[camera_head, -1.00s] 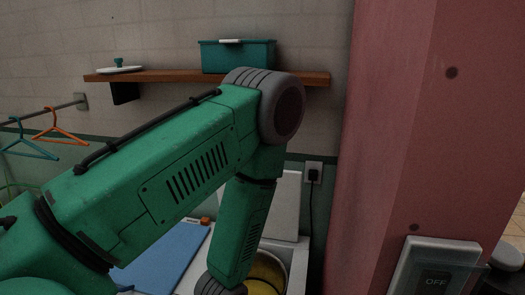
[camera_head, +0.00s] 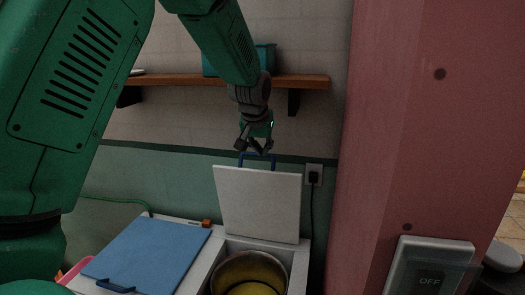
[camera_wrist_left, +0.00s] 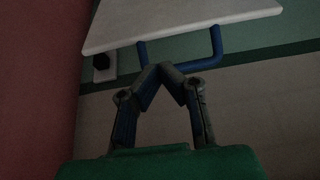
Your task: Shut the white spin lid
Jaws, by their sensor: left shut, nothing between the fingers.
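The white spin lid (camera_head: 258,203) stands raised, nearly upright, at the back of the right-hand tub. The tub's round metal drum (camera_head: 249,272) lies uncovered below, with something yellow inside. My left gripper (camera_head: 257,150) hangs from above, shut and empty, just above the lid's top edge by the handle. In the left wrist view the shut fingertips (camera_wrist_left: 168,68) appear between the bars of the blue handle (camera_wrist_left: 216,45); I cannot tell whether they touch it. My right gripper is not in view.
A blue lid (camera_head: 148,252) lies closed on the left tub. A wooden shelf (camera_head: 300,81) with a teal box (camera_head: 266,58) runs behind my arm. A plug and cord (camera_head: 313,172) hang on the wall. A pink pillar (camera_head: 395,130) bounds the right.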

